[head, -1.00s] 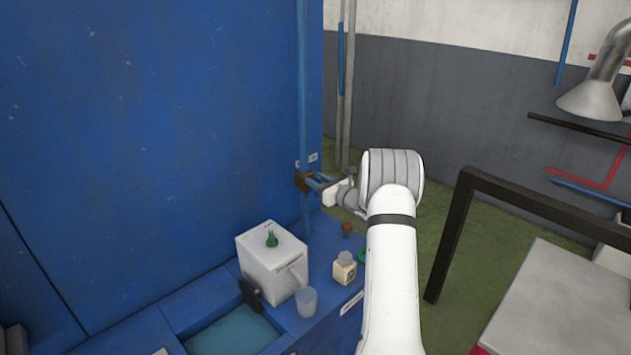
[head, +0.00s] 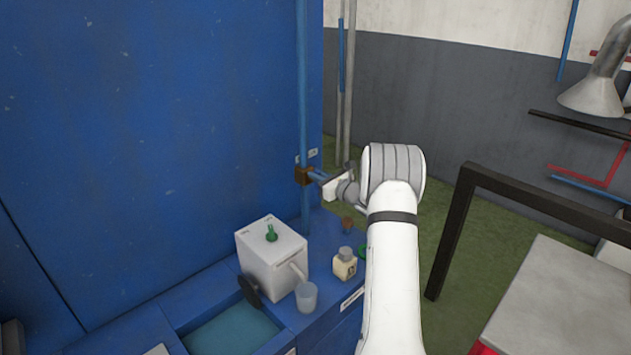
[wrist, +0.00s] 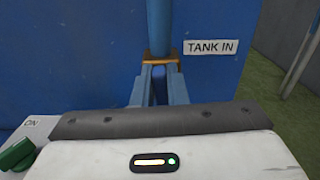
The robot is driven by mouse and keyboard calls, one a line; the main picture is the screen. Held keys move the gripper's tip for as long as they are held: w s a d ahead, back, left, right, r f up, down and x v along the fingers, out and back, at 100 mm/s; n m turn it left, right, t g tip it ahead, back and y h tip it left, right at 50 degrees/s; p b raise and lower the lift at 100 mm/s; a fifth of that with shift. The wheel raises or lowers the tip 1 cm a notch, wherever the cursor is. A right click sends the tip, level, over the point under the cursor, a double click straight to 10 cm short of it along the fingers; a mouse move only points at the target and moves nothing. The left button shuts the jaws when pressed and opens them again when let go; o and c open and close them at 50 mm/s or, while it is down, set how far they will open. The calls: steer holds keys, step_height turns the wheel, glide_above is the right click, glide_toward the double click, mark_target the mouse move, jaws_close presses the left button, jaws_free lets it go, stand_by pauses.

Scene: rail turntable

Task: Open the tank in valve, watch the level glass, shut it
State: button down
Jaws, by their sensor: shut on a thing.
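The tank in valve is a small brass-brown body (head: 304,176) on a vertical blue pipe (head: 303,100) against the blue wall. In the wrist view the valve body (wrist: 162,55) is beside a "TANK IN" label (wrist: 211,47). My gripper (head: 320,178) reaches the valve from the right. In the wrist view its two blue fingers (wrist: 160,80) are closed on a narrow dark blue valve handle (wrist: 160,92) between them. The handle is mostly hidden by the fingers and the gripper body. I cannot make out a level glass in either view.
Below the valve, a blue bench holds a white box (head: 270,262) with a green knob, a clear cup (head: 306,297) and a small cream bottle (head: 344,264). A basin (head: 235,330) is in front. A black frame (head: 452,235) and grey table (head: 560,300) stand right.

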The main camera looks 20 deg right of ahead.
steer(key=n+b, duration=0.1)
steer(key=b, duration=0.3)
steer(key=n+b, duration=0.2)
steer(key=b, duration=0.1)
steer(key=a+n+b, duration=0.1)
steer(key=b, duration=0.3)
steer(key=shift+s+a+f+n+b, duration=0.1)
steer(key=shift+s+f+n+b, duration=0.1)
steer(key=shift+f+n+b, duration=0.15)
steer(key=shift+r, duration=0.15)
steer(key=c, duration=1.5)
jaws_free()
steer(key=shift+o, duration=0.2)
steer(key=shift+r, duration=0.1)
steer(key=shift+s, duration=0.1)
steer(key=b+v, duration=0.1)
steer(key=v, duration=0.6)
steer(key=shift+s, duration=0.25)
